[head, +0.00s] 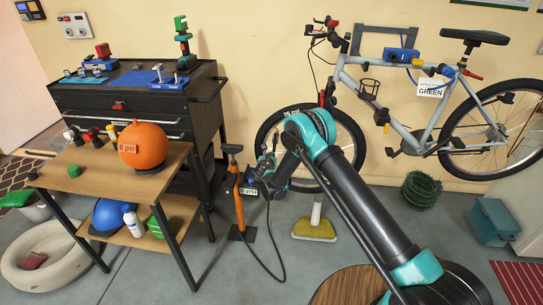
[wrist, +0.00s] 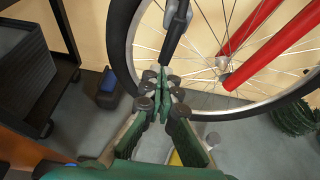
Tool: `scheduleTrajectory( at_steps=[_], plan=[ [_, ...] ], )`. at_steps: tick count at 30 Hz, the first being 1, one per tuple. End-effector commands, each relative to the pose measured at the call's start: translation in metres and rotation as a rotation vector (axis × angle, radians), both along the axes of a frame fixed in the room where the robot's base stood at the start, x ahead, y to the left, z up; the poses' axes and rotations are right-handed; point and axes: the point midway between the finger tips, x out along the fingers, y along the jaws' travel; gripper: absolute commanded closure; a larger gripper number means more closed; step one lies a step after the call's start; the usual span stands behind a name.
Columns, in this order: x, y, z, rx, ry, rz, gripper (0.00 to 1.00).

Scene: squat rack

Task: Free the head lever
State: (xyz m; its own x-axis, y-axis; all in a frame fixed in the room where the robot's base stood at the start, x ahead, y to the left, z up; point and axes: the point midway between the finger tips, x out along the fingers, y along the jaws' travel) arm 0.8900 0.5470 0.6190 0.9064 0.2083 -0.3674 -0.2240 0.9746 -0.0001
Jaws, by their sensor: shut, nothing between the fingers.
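My gripper (head: 266,165) is shut and empty, beside the left part of the bicycle's front wheel (head: 350,128). In the wrist view its fingertips (wrist: 168,84) meet in front of the spokes. A dark piece with a grey upper part (wrist: 174,28) is just above them; I cannot tell if it is the pump head or its lever, nor if the fingertips touch it. The orange floor pump (head: 238,195) stands upright to the left of my gripper. Its black hose (head: 283,268) loops over the floor and rises behind my gripper. No head lever can be made out in the head view.
The bicycle (head: 415,125) is against the wall, with a GREEN tag (head: 431,88). Red bars (wrist: 255,40) cross its wheel in the wrist view. A wooden table (head: 75,177) bears an orange ball (head: 143,146). A yellow-green footed stand (head: 314,230) is below my arm.

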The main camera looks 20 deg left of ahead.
Motion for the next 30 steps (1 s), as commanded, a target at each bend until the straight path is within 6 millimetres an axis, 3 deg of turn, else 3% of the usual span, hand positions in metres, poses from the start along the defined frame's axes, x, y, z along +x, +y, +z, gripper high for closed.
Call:
scheduleTrajectory(
  at_steps=[18,26,30],
  plan=[
    [-0.089,-0.021,0.025,-0.001,0.002,-0.001,1.00],
    [-0.096,-0.024,0.028,0.002,0.004,-0.004,1.00],
    [-0.085,-0.043,0.042,0.054,0.035,-0.056,1.00]
  ],
)
